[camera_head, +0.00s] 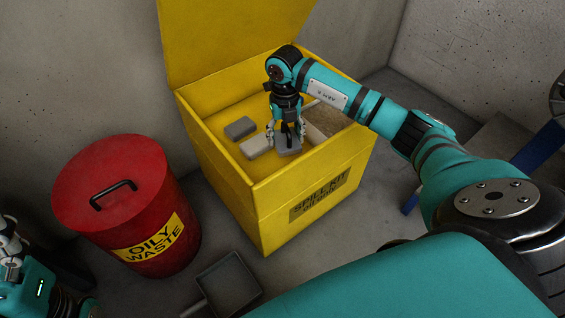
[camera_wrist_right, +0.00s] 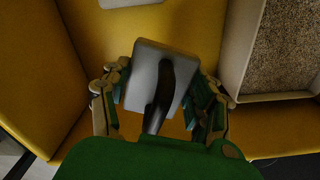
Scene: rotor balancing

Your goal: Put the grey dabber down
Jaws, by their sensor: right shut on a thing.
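The grey dabber (camera_head: 289,146) is a grey block held by my right gripper (camera_head: 287,133) inside the yellow spill kit box (camera_head: 240,190). In the right wrist view the dabber (camera_wrist_right: 147,65) shows a dark handle, and the fingers of my right gripper (camera_wrist_right: 160,100) are shut at its two sides. I cannot tell whether the dabber touches the box floor. Part of my left arm shows at the lower left of the head view; its fingertips cannot be made out.
In the box lie a dark grey block (camera_head: 239,128), a paler block (camera_head: 256,147) and a tray of brown granules (camera_head: 322,119), also at right in the wrist view (camera_wrist_right: 285,45). A red oily waste bin (camera_head: 120,185) and a dark pan (camera_head: 228,282) are on the floor outside.

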